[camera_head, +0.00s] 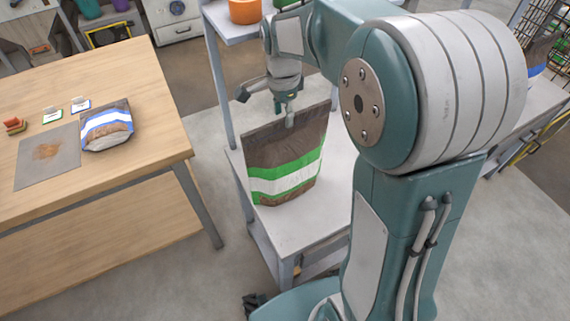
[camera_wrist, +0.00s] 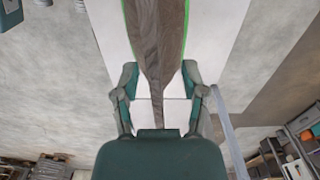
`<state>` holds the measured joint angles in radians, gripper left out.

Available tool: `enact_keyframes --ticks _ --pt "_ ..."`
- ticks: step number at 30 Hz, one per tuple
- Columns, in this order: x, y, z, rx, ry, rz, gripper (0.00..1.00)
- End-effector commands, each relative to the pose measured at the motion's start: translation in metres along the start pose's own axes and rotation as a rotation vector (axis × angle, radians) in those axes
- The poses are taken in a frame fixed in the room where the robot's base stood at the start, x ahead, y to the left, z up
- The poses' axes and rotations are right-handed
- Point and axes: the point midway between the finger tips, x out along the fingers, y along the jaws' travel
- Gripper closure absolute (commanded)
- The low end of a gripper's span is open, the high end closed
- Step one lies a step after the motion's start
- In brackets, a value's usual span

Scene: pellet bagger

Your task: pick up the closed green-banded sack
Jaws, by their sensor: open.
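The closed green-banded sack (camera_head: 285,160) stands upright on a white shelf top in the head view. It is brown with green and white bands, and its top edge is flat and closed. My gripper (camera_head: 270,106) is at the sack's top edge, pointing down, with its fingers spread. In the wrist view the sack's brown top (camera_wrist: 158,45) runs down between the two open fingers of my gripper (camera_wrist: 158,80). White gaps show on both sides of the sack there, so the fingers appear apart from it.
A wooden table (camera_head: 90,75) on the left holds a blue-banded sack (camera_head: 106,128), a grey mat (camera_head: 47,157) and small cards. An orange container (camera_head: 244,11) is on the upper shelf behind. A shelf post (camera_head: 219,85) rises left of the sack. Another blue-banded sack (camera_head: 540,52) stands far right.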

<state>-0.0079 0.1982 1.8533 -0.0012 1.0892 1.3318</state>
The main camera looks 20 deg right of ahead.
Motion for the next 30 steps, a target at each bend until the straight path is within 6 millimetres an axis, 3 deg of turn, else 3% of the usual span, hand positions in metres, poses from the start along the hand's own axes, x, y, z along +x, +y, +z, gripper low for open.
enact_keyframes --ticks 6,15,16,19,20,30 --pt "0.034 0.005 -0.006 0.002 -0.005 0.003 0.44" --pt "0.041 0.004 -0.003 0.002 -0.001 0.0 0.44" --pt "0.04 0.004 -0.003 0.002 -0.001 0.0 0.49" --pt "0.04 0.004 -0.002 0.002 0.0 0.001 0.93" --pt "0.04 0.004 -0.002 0.002 0.0 0.0 1.0" --pt "0.039 0.004 -0.004 0.002 -0.002 -0.002 1.0"
